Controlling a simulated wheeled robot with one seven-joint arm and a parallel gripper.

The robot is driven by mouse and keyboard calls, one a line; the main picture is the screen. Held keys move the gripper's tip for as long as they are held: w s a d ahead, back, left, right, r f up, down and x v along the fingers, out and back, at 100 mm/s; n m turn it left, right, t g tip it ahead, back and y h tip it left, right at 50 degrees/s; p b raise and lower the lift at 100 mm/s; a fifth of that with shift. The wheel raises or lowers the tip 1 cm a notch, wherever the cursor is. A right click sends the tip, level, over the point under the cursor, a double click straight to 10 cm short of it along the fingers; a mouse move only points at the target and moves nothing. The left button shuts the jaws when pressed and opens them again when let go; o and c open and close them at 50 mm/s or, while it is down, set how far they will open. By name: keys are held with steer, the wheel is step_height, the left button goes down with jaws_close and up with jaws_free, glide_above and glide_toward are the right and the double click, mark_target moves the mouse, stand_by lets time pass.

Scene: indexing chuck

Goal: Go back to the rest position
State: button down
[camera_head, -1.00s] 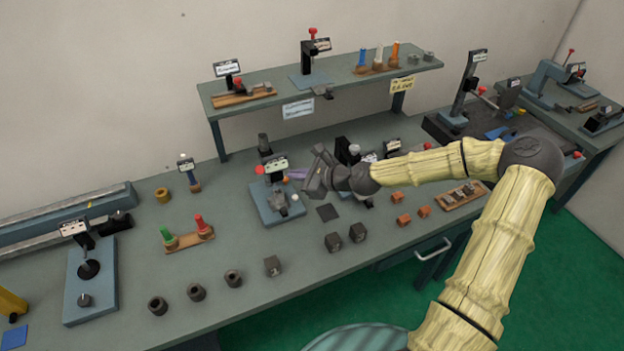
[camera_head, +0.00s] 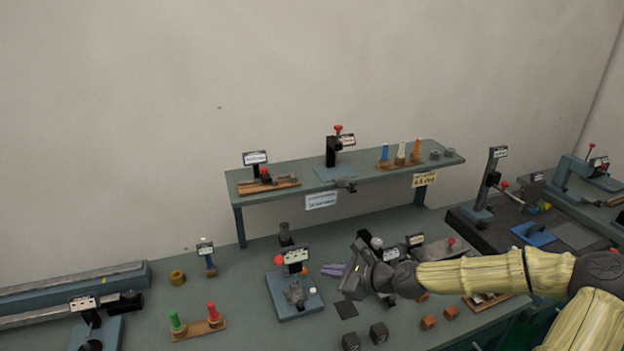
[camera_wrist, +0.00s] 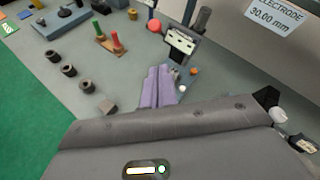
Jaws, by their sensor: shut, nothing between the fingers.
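My gripper (camera_head: 328,270) is at the middle right of the bench in the head view, just right of the indexing chuck. Its two lavender fingers lie together, shut and empty, and they also show in the wrist view (camera_wrist: 164,72). The chuck (camera_head: 296,294) is a grey part on a blue base with a red ball, a label and a white knob. In the wrist view its label (camera_wrist: 182,41) and red ball (camera_wrist: 154,25) stand beyond the fingertips. My gripper's body hides much of the chuck there.
A raised shelf (camera_head: 234,191) runs along the bench back. Red and green pegs (camera_head: 198,328) stand at left. A white-topped device (camera_head: 376,243) is close behind my gripper. Dark blocks (camera_head: 379,333) and orange blocks (camera_head: 429,322) lie at the front. Air above the shelf is clear.

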steer(key=s+f+n+g+h, duration=0.5)
steer(key=s+f+n, duration=0.4)
steer(key=s+n, duration=0.1)
steer(key=s+d+r+n+h+b, duration=0.1)
steer(key=s+d+r+n+h, duration=0.3)
steer(key=s+d+r+n, duration=0.3)
steer(key=s+r+n, duration=0.2)
steer(key=s+n, duration=0.2)
steer(key=n, duration=0.1)
steer(key=shift+d+g+h+b, duration=0.15)
steer(key=shift+g+h+b, duration=0.15)
steer(key=shift+h+b, duration=0.1)
